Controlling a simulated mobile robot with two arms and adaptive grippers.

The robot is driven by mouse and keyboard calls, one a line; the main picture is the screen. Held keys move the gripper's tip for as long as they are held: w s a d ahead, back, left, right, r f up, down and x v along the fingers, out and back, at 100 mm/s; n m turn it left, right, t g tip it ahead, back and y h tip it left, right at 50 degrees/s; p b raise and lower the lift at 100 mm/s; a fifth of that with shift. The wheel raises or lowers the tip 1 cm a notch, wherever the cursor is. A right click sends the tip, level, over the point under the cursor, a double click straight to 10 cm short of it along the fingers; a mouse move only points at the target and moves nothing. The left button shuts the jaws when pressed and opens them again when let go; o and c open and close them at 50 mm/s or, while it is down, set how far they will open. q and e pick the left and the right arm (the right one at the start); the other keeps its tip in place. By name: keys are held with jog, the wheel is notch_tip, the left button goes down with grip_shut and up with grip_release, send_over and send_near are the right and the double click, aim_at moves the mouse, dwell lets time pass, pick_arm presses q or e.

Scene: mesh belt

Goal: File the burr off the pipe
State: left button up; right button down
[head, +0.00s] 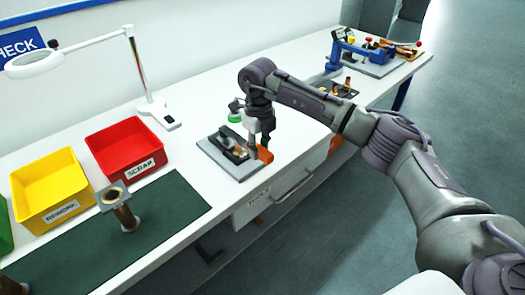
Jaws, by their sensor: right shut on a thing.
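My right gripper (260,143) is over the front edge of a grey-based fixture (212,150) on the white bench. It is shut on a small orange part (265,156); the fingers are small here and the exact grip is hard to make out. The fixture carries dark clamp parts, with a green knob (235,117) close behind them. A brownish metal pipe (127,217) with a square flange on top stands upright on the green mat (170,212). I cannot tell a burr or a file. My left gripper is not in view.
A yellow REWORK bin (49,213) and a red SCRAP bin (141,167) stand behind the mat. A magnifier lamp (158,112) stands at the wall. A blue vise-like tool (342,50) is at the far end. The mat right of the pipe is clear.

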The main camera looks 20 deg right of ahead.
jog(key=shift+s+d+p, duration=0.2)
jog(key=shift+s+d, duration=0.1)
jog(key=shift+s, duration=0.5)
jog(key=shift+s+d+p, duration=0.15)
jog(key=shift+s+d, duration=0.15)
jog(key=shift+s, duration=0.55)
jog(key=shift+s+d+p, duration=0.2)
jog(key=shift+s+d, duration=0.1)
jog(key=shift+s, duration=0.5)
jog(key=shift+r, duration=0.1)
jog(key=shift+w+r+p, duration=0.1)
jog(key=shift+r+p, duration=0.2)
jog(key=shift+r, duration=0.15)
notch_tip(320, 180, up, 6)
jog(key=p, duration=0.3)
send_over(273, 157)
jog(key=shift+s+a, duration=0.2)
jog(key=shift+s, duration=0.05)
